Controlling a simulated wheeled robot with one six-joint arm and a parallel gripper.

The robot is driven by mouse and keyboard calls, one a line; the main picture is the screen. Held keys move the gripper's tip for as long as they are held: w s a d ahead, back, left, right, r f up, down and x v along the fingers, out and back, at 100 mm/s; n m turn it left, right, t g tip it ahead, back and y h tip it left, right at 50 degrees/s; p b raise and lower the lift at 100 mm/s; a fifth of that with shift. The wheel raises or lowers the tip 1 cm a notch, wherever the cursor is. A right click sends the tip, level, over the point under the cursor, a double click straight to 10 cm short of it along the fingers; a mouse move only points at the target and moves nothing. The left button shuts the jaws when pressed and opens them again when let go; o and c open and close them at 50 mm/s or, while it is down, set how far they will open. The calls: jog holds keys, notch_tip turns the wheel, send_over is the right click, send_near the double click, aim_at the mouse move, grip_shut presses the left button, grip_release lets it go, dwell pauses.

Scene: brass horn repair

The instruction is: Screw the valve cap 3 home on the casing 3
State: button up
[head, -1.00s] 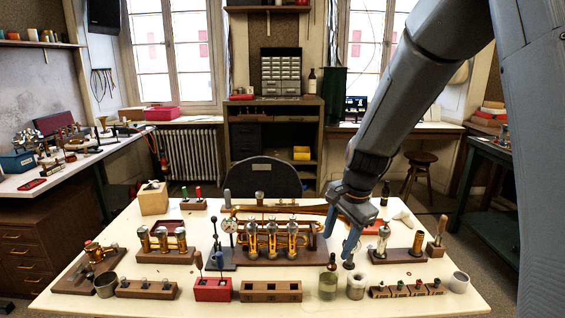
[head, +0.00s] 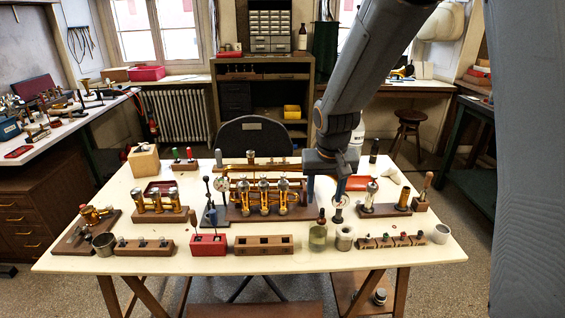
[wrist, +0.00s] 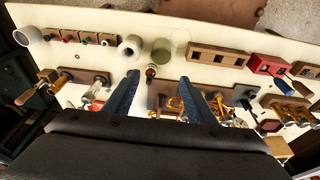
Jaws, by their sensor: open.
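The brass horn (head: 264,197) with its row of three valve casings lies on a wooden stand (head: 262,215) at mid-table. I take casing 3 to be the rightmost casing (head: 283,192); the numbering is not readable. I cannot make out valve cap 3 as a separate piece. My gripper (head: 325,196) hangs just right of the horn, fingers pointing down, apart from the casings. In the wrist view my gripper (wrist: 158,85) is open with nothing clamped. Part of the horn (wrist: 172,104) shows between its fingers, and the right finger hides some of it.
A glass jar (head: 318,237), a white pot (head: 344,238) and a slotted wooden block (head: 263,245) line the front. A red holder (head: 208,244) stands left. A wooden block with upright parts (head: 385,211) stands right. Bare tabletop shows along the front edge.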

jog(key=t+p, duration=0.1)
jog(key=t, duration=0.1)
send_near(282, 183)
jog(key=shift+d+p+x, duration=0.2)
jog(key=shift+p+x, duration=1.1)
jog(key=shift+x, duration=3)
jog(key=c, duration=1.2)
jog(key=shift+m+b, duration=0.3)
jog(key=shift+m, duration=0.1)
jog(key=shift+c, duration=0.4)
jog(key=shift+w+a+f+m+h+b, duration=0.1)
jog(key=shift+m+h+b, duration=0.25)
jog(key=shift+m+b, duration=0.6)
jog(key=shift+a+m+h+b, duration=0.15)
jog(key=shift+m+h+b, duration=0.3)
jog(key=shift+b, duration=0.8)
jog(key=shift+m+g+b, duration=0.5)
jog(key=shift+m+b, duration=0.5)
jog(key=shift+b, duration=0.05)
jog(key=shift+w+a+m+h+b, duration=0.15)
jog(key=shift+m+h+b, duration=0.35)
jog(key=shift+m+b, duration=0.3)
